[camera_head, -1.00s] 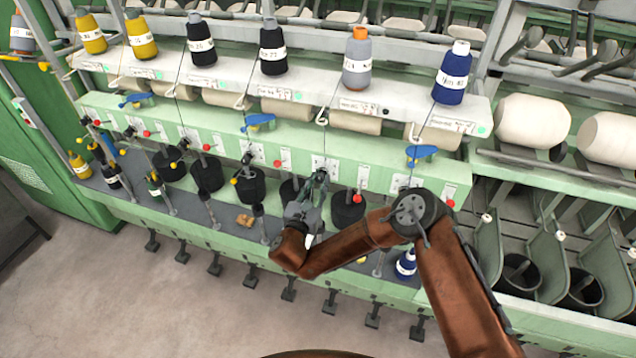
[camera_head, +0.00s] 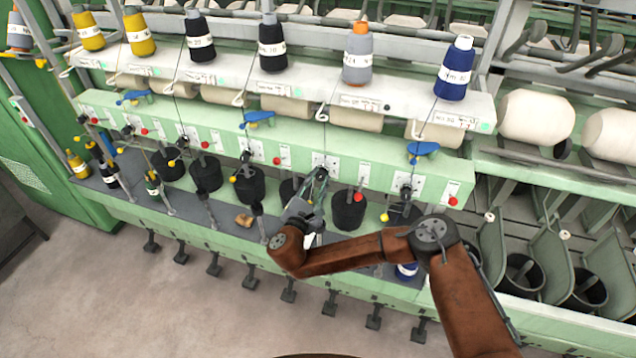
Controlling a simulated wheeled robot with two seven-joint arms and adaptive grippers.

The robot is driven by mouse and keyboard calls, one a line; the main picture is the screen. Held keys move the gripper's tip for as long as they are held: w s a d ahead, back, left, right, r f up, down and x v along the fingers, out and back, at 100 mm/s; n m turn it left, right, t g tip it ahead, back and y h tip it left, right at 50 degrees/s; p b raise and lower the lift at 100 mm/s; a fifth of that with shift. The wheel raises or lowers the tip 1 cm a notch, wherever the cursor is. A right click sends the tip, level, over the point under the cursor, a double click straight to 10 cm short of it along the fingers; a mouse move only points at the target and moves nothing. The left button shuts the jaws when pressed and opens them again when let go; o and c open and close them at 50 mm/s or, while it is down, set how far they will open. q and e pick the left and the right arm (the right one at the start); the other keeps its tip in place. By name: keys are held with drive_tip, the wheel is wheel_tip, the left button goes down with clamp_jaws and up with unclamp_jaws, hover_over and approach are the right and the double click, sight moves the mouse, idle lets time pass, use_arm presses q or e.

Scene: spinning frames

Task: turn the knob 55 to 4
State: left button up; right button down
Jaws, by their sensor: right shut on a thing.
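My right gripper (camera_head: 320,176) reaches up to a white plate (camera_head: 326,160) on the pale green front panel of the spinning frame. Its fingers are shut on a small knob at that plate. The fingers hide the knob, and its number and pointer cannot be read. Similar white plates with small knobs show along the panel, one (camera_head: 407,183) to the right and one (camera_head: 252,148) to the left. My left gripper is not in view.
Black cans (camera_head: 347,212) stand on the grey shelf close to my right gripper. A red ball-ended lever (camera_head: 359,198) is just right of it. Labelled bobbins, such as a grey one (camera_head: 357,58), stand on the upper ledge. The floor (camera_head: 190,315) in front is clear.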

drive_tip(key=m, duration=0.1)
drive_tip(key=m+b, duration=0.2)
drive_tip(key=m, duration=0.1)
drive_tip(key=shift+f, duration=0.25)
drive_tip(key=shift+r+m+b, duration=0.15)
drive_tip(key=shift+m+b, duration=0.25)
drive_tip(key=shift+m, duration=0.6)
drive_tip(key=c, duration=1.7)
unclamp_jaws()
drive_tip(key=shift+r, duration=0.1)
drive_tip(key=shift+o, duration=0.2)
drive_tip(key=v, duration=1.2)
